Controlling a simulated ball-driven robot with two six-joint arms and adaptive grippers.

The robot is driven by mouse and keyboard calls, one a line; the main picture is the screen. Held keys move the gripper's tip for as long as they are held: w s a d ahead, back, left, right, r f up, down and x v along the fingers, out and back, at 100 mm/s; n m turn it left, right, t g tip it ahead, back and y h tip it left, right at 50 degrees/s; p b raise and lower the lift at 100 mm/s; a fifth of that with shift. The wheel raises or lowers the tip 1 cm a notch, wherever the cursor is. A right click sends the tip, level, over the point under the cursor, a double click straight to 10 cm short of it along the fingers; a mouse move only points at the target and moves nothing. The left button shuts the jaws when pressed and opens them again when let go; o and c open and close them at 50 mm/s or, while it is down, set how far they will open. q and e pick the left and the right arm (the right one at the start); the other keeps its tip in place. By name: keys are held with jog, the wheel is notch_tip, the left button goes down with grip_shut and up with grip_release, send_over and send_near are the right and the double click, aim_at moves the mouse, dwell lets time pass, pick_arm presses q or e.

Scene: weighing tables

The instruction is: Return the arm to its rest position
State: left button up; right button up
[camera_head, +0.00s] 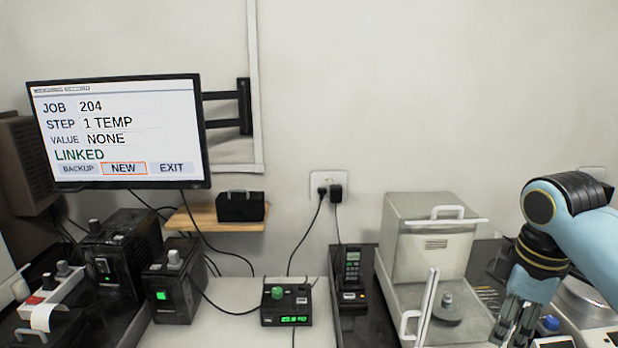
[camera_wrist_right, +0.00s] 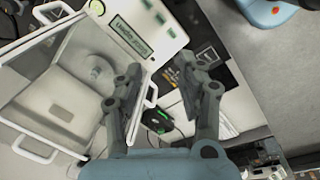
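My right arm comes in from the right edge in the head view, and its gripper (camera_head: 514,322) points down beside the balance. In the right wrist view the fingers of this gripper (camera_wrist_right: 162,85) stand apart with nothing held between them. The white balance with a draft shield (camera_head: 432,240) is just left of the gripper in the head view. It also shows in the right wrist view (camera_wrist_right: 60,112), to the left of the fingers. A small grey weight (camera_head: 447,301) stands on the balance's round pan. My left gripper is not in view.
A monitor (camera_head: 120,135) reads job 204, step 1 TEMP, value NONE, LINKED. A black box with a green knob (camera_head: 287,305) and a dark handheld meter (camera_head: 352,275) are left of the balance. Black boxes (camera_head: 175,280) stand further left. A blue-capped item (camera_head: 550,324) is right of my gripper.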

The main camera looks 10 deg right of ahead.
jog(key=s+a+m+t, duration=0.1)
jog(key=s+a+m, duration=0.3)
jog(key=s, duration=0.5)
jog(key=s+a+m+t, duration=0.1)
jog(key=s+a+m, duration=0.35)
jog(key=s, duration=0.55)
notch_tip(320, 180, down, 38)
jog(key=s+d+g+b, duration=0.1)
jog(key=s+d+b, duration=0.1)
jog(key=b, duration=1)
pick_arm(q)
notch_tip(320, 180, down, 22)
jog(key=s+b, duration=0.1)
jog(key=b, duration=0.8)
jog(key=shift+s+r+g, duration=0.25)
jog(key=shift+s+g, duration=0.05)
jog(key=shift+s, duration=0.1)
pick_arm(e)
jog(key=s+f, duration=0.9)
jog(key=f, duration=0.4)
jog(key=s+d+f+g, duration=0.1)
jog(key=s+f, duration=0.8)
jog(key=f, duration=0.3)
jog(key=shift+s+d+f, duration=0.2)
jog(key=shift+d+f, duration=0.05)
jog(key=shift+f, duration=0.15)
jog(key=shift+c, duration=0.5)
